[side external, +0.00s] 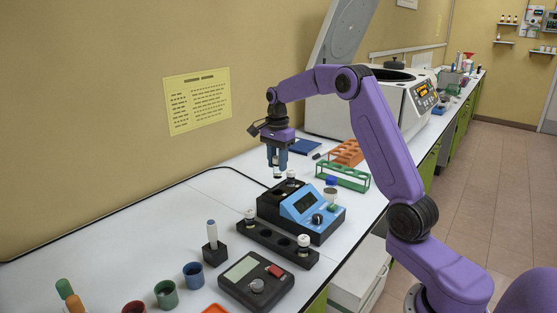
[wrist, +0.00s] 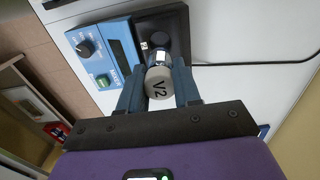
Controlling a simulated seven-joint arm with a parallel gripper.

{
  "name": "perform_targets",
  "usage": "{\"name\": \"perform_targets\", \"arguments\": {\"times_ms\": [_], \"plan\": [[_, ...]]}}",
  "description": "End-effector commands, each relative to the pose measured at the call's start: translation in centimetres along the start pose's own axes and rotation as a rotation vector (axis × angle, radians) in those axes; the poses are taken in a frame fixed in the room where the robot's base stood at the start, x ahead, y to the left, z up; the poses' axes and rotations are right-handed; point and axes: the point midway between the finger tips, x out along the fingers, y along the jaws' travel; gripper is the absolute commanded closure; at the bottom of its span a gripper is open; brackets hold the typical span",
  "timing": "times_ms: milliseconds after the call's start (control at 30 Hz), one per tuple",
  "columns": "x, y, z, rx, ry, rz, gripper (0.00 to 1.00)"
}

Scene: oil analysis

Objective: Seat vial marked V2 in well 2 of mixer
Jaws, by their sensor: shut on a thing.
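My gripper (side external: 276,163) is shut on the vial marked V2 (wrist: 158,86), with a blue finger on each side. The grey cap with its V2 mark faces the wrist camera. In the side view the held vial is small and partly hidden by the fingers, above the mixer's back end. The mixer (side external: 312,207) has a blue panel with a screen and knob, and a black well block (side external: 268,207). It also shows in the wrist view (wrist: 120,50). Another white-capped vial (side external: 291,175) stands at the block's far end.
A black rack (side external: 275,243) with two capped vials stands in front of the mixer. A green rack (side external: 343,176) and an orange rack (side external: 347,152) stand behind it. A black device (side external: 256,282) and several coloured cups are nearer the camera.

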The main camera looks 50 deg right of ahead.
Motion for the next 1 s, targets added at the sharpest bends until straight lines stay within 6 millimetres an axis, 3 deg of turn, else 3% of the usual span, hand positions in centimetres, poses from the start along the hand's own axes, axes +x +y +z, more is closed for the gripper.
{"name": "perform_targets", "arguments": {"times_ms": [500,1000], "plan": [[4.2,0.0,0.0,0.000,0.000,0.001,0.97],[4.5,0.0,0.0,0.000,0.000,0.000,0.97]]}}
